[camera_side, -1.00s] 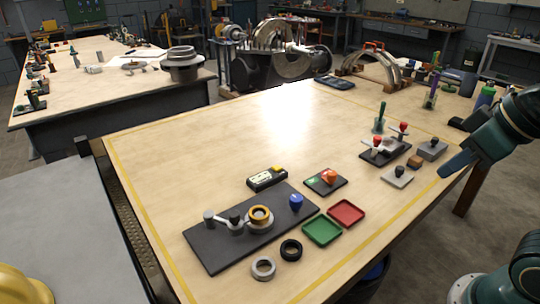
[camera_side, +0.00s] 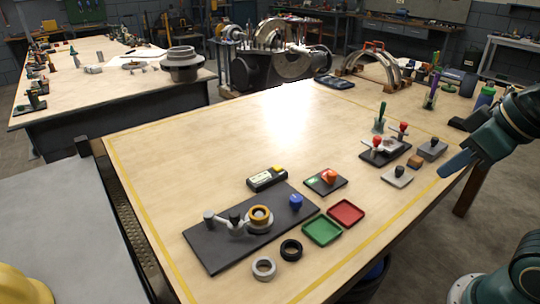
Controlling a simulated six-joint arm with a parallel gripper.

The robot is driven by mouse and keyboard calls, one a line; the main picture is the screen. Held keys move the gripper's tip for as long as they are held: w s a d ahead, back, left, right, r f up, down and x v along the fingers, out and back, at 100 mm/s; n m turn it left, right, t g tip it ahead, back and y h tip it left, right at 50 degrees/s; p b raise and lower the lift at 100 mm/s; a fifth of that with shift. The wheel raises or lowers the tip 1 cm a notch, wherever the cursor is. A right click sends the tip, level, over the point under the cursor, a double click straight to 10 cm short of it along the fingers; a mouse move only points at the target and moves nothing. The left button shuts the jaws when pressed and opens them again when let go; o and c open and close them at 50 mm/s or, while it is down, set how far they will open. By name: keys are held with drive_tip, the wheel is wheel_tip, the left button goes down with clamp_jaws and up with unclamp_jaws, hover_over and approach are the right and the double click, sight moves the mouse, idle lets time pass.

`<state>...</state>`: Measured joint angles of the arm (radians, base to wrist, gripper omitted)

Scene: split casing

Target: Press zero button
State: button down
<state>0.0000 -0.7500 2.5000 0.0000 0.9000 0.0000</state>
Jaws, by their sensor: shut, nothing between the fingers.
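A small black device with a pale display (camera_side: 262,178) lies on the wooden table, behind the dark plate. A yellow button (camera_side: 277,169) sits at its right end; it may be the zero button, but no label is readable. My gripper (camera_side: 444,171) is at the right edge of the view, above the table's right side, far from the device. Its fingers are together and hold nothing.
A dark plate (camera_side: 202,249) carries a ring fixture (camera_side: 260,216) and a blue knob (camera_side: 296,201). Near it are a green tray (camera_side: 322,231), a red tray (camera_side: 346,213), two loose rings and an orange-knobbed block (camera_side: 330,177). The table's middle is clear.

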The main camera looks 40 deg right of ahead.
idle(0.3)
drive_tip(key=m+t+y, duration=0.1)
drive_tip(key=m+t, duration=0.3)
drive_tip(key=m, duration=0.4)
hover_over(280, 169)
wheel_tip(280, 169, down, 7)
drive_tip(key=shift+f, duration=0.15)
drive_tip(key=shift+f, duration=4.3)
